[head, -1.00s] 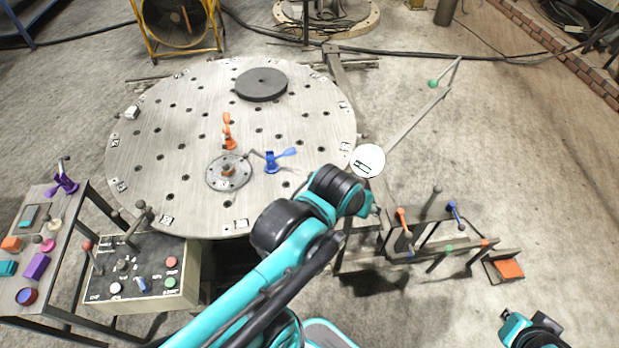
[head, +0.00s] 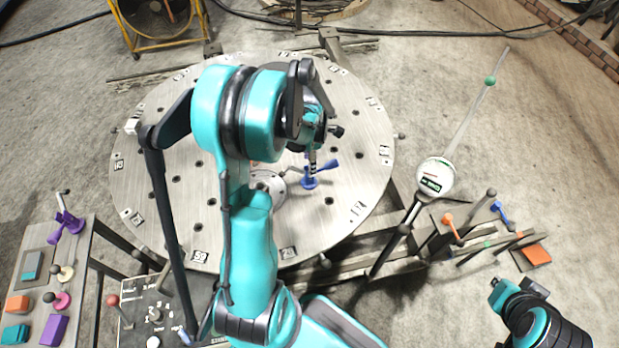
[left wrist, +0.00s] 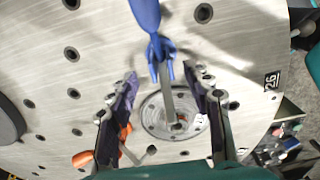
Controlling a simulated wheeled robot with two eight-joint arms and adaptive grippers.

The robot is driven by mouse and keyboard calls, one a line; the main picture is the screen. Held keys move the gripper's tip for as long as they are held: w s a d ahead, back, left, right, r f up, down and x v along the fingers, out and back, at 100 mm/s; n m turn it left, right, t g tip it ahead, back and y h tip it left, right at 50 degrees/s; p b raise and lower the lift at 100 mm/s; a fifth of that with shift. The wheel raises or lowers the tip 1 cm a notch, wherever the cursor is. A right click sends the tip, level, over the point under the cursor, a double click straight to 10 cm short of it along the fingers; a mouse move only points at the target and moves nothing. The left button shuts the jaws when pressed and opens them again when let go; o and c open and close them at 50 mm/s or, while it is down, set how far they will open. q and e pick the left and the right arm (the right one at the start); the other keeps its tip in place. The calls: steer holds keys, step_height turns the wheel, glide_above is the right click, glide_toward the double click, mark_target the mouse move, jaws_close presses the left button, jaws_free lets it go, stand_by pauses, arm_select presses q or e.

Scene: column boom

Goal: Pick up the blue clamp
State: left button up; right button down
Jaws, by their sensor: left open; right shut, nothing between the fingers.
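The blue clamp (head: 310,181) stands on the round, holed steel table (head: 365,150), partly behind my left arm. In the left wrist view the clamp (left wrist: 160,47) is just ahead of my left gripper (left wrist: 163,88), which is open. Its two fingers lie on either side of the clamp's grey metal bar, with no visible contact. In the head view my left gripper is mostly hidden by its own arm. My right gripper (head: 497,288) is shut and empty at the lower right, far from the clamp.
An orange clamp (left wrist: 125,131) is near the left finger, beside a round hub plate (left wrist: 150,115). A purple clamp (head: 67,222) stands on a side table at left. A control box (head: 140,310) with levers is at lower left. A white dial (head: 435,177) stands right of the table.

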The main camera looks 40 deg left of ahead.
arm_select(q)
step_height(320, 180, down, 3)
steer(key=shift+a+f+b, duration=0.1)
steer(key=shift+a+b, duration=0.05)
steer(key=shift+b, duration=0.45)
step_height(320, 180, down, 5)
steer(key=shift+s+r+b, duration=0.1)
steer(key=shift+s+b, duration=0.05)
steer(key=shift+b, duration=1.1)
steer(key=shift+r, duration=0.1)
jaws_close()
